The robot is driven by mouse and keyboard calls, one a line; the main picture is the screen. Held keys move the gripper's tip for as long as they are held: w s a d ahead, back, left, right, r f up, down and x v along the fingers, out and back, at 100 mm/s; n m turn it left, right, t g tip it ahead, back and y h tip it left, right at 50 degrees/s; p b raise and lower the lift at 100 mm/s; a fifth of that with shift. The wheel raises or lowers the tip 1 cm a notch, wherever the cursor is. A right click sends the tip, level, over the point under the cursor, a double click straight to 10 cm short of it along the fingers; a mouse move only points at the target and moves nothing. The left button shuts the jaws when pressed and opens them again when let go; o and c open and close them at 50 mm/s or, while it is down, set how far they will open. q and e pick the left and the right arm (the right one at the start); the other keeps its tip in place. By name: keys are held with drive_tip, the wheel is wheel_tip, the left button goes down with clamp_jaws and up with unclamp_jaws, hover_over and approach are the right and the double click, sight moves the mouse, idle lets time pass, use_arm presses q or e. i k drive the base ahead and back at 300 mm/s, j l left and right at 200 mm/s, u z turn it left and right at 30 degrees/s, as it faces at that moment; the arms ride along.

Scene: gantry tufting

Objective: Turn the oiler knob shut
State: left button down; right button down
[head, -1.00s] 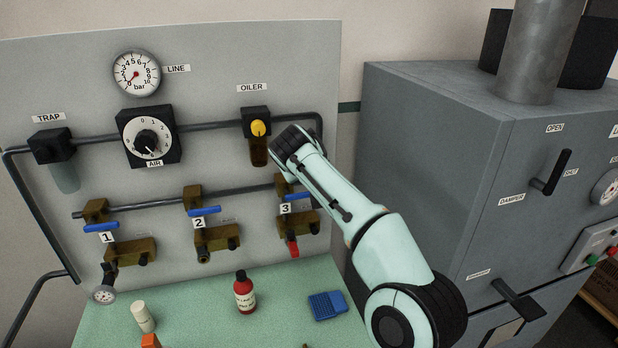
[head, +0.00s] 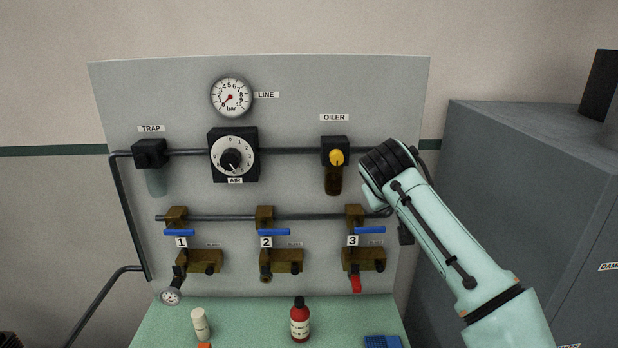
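The oiler (head: 334,165) hangs on the upper pipe of the grey panel, under the OILER label. It has a black body, a yellow knob (head: 337,157) on its front and a dark amber bowl (head: 333,181) below. My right arm comes in from the lower right, and its dark wrist end is just right of the oiler, with a small visible gap to the knob. The fingers of my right gripper are hidden behind the wrist, so I cannot see whether they touch anything. My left gripper is out of the picture.
The panel also carries the line gauge (head: 231,97), air regulator (head: 233,155), trap (head: 149,154) and several blue-handled valves. A red bottle (head: 300,322), a white bottle (head: 200,325) and a blue object (head: 382,342) are on the green bench (head: 250,318). A grey cabinet (head: 530,210) stands right.

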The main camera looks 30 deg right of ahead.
sight(336, 156)
drive_tip(key=k+j, duration=0.2)
drive_tip(key=j, duration=0.2)
drive_tip(key=k+j, duration=0.2)
drive_tip(key=j, duration=0.2)
drive_tip(key=k+j, duration=0.2)
drive_tip(key=j, duration=0.2)
